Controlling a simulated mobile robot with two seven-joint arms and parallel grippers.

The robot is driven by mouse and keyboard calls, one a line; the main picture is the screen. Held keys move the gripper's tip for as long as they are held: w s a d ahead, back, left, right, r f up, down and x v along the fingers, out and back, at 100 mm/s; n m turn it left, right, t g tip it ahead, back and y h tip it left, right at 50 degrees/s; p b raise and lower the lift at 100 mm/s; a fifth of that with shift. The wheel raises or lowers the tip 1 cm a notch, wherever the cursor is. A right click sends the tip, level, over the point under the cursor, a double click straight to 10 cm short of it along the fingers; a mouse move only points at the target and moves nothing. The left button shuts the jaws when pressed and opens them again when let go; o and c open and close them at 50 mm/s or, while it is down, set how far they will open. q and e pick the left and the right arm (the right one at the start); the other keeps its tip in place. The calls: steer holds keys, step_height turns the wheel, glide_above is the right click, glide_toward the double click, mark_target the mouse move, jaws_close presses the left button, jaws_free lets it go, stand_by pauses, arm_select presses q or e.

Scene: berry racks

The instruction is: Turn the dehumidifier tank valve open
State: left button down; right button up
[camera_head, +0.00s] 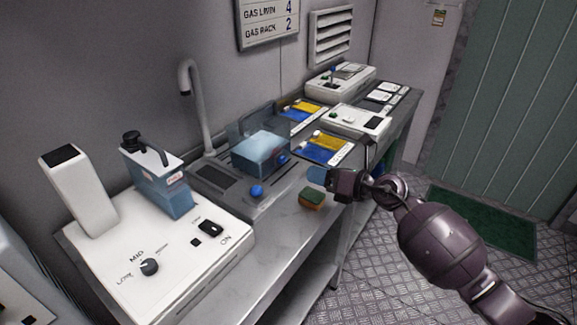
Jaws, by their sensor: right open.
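A translucent blue tank (260,152) sits in the grey sink tray at the middle of the bench, with a small blue knob (282,159) at its right side. Another blue knob (256,191) is on the tray's front edge. A second blue tank (160,184) with a black cap and handle stands on the white appliance (180,262) at left. I cannot tell for certain which knob is the dehumidifier tank valve. My right gripper (345,172) is open, over the bench's front edge, to the right of the tank and apart from both knobs. My left gripper is out of view.
A green and orange sponge (312,198) lies on the bench below my right gripper. A curved tap (190,95) rises behind the tray. Blue and yellow packs (328,147) and white devices (357,120) fill the far bench. The floor at right is open, with a green mat (485,222).

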mark_target(284, 161)
steer(key=w+n+h, duration=0.1)
steer(key=w, duration=0.1)
steer(key=w+f+n+h+b, duration=0.1)
steer(key=w+n, duration=0.1)
steer(key=w, duration=0.1)
steer(key=shift+f+n+g, duration=0.15)
steer(key=shift+n+g, duration=0.15)
steer(key=shift+g, duration=0.1)
steer(key=shift+w+b, duration=0.3)
steer(key=shift+w, duration=0.2)
steer(key=b+x, duration=0.1)
steer(key=x, duration=0.4)
steer(key=b+x, duration=0.1)
steer(key=x, duration=0.2)
steer(key=shift+w+a+f+b, duration=0.15)
steer(key=shift+f+b, duration=0.2)
steer(key=shift+f, duration=0.05)
steer(key=shift+w+a+f, duration=0.15)
steer(key=shift+w+a, duration=0.3)
steer(key=shift+a, duration=0.05)
steer(key=shift+w+a+b, duration=0.15)
steer(key=shift+a+b, duration=0.05)
steer(key=shift+b, duration=0.1)
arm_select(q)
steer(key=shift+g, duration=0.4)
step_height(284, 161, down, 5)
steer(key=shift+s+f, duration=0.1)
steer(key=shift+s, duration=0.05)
